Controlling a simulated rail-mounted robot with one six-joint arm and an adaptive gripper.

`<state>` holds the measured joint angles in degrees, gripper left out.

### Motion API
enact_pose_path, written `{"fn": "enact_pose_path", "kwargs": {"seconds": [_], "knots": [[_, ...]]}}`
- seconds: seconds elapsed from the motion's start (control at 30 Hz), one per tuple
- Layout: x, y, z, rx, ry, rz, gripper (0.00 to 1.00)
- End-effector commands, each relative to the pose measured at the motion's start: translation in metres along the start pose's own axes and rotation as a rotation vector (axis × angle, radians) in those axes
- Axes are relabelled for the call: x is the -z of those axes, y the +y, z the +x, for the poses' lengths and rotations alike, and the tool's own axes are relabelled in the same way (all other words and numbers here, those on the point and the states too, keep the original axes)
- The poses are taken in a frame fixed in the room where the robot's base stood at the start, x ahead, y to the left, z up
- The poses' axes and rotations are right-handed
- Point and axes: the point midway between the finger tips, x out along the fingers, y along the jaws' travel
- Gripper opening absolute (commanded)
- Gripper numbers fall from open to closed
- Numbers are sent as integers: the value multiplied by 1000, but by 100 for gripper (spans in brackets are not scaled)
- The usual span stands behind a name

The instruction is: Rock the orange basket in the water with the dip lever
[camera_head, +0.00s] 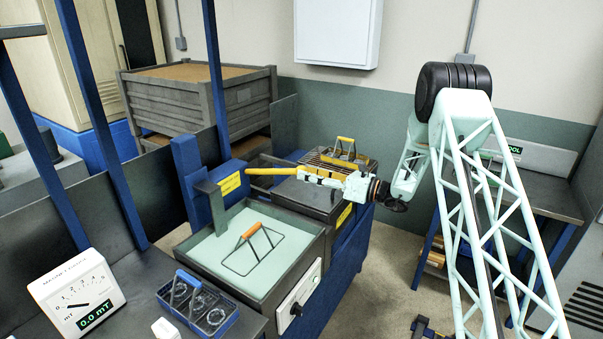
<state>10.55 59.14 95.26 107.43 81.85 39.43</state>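The orange-handled basket (251,231) sits in the pale green liquid of the front tank (196,267). Its orange grip and wire handle show above the surface; the rest is hidden by the liquid. A yellow bar (268,171), which looks like the dip lever, runs level behind this tank, to the right of a blue post. My gripper (303,176) reaches in from the right, with its fingers at the bar's right end. Whether the fingers are closed around the bar or only beside it cannot be told at this size.
A basket with a yellow handle (345,143) stands on a rack behind my gripper. A blue-handled basket with rings (206,309) stands at the front left, beside a meter (80,297). A grey crate (181,107) stands at the back.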

Motion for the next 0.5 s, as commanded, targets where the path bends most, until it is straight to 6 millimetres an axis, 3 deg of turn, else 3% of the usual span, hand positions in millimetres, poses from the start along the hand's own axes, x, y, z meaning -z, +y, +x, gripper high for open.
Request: {"fn": "enact_pose_path", "kwargs": {"seconds": [0.2,0.5], "knots": [[0,0,23,0,1,0,40],[0,0,34,0,1,0,40]]}}
